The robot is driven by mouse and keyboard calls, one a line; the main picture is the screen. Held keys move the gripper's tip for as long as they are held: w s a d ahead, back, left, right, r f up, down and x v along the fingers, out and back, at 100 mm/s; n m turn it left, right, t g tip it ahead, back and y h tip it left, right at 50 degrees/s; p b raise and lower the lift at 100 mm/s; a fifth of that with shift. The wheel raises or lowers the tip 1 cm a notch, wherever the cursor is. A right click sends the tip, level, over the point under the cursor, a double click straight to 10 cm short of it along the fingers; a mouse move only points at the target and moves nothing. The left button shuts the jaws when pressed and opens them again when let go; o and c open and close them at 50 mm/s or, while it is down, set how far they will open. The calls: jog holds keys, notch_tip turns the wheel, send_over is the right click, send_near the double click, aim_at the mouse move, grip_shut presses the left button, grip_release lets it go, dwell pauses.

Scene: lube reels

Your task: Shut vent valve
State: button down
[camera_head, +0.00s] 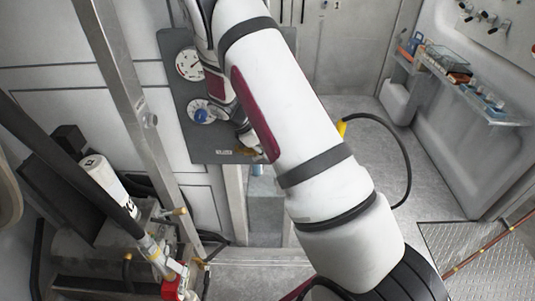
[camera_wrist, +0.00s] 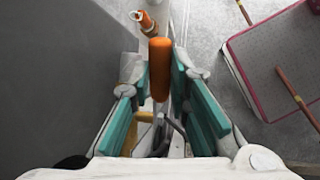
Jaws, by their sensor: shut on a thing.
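In the wrist view, the teal-padded fingers of my gripper (camera_wrist: 160,75) stand on either side of an upright orange handle (camera_wrist: 160,66) and are shut on it. A grey bent rod (camera_wrist: 172,125) shows below the handle; I cannot tell whether it joins it. The handle appears to be the vent valve's, but no readable label confirms this. In the head view, my gripper (camera_head: 250,138) is at the lower right of a dark gauge panel (camera_head: 178,75), partly hidden by my arm. The handle cannot be made out there.
A second orange-ended fitting (camera_wrist: 146,22) is just beyond the handle. A metal post (camera_head: 130,90) stands left, and a black hose (camera_head: 400,145) curves at right. A shelf (camera_head: 475,95) holds small items.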

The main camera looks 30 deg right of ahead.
jog(key=h+b, duration=0.1)
jog(key=w+a+g+h+b, duration=0.1)
jog(key=shift+w+a+r+g+h+b, duration=0.2)
jog(key=shift+r+g+h+b, duration=0.1)
jog(key=shift+b, duration=0.1)
jog(key=shift+w+a+r+n+g+h+b, duration=0.1)
jog(key=shift+w+a+n+g+h+b, duration=0.45)
jog(key=shift+h+b, duration=0.9)
jog(key=shift+w+a+r+g+h+b, duration=0.1)
jog(key=shift+w+a+g+h+b, duration=0.15)
jog(key=shift+a+g+h+b, duration=1.15)
jog(key=shift+w+a+r+n+g+h+b, duration=0.15)
jog(key=shift+w+a+n+h+b, duration=0.2)
jog(key=shift+h+b, duration=1.15)
jog(key=shift+w+d+y+b, duration=0.15)
jog(key=shift+y+b, duration=0.1)
jog(key=shift+b, duration=0.15)
jog(key=c, duration=1.5)
grip_release()
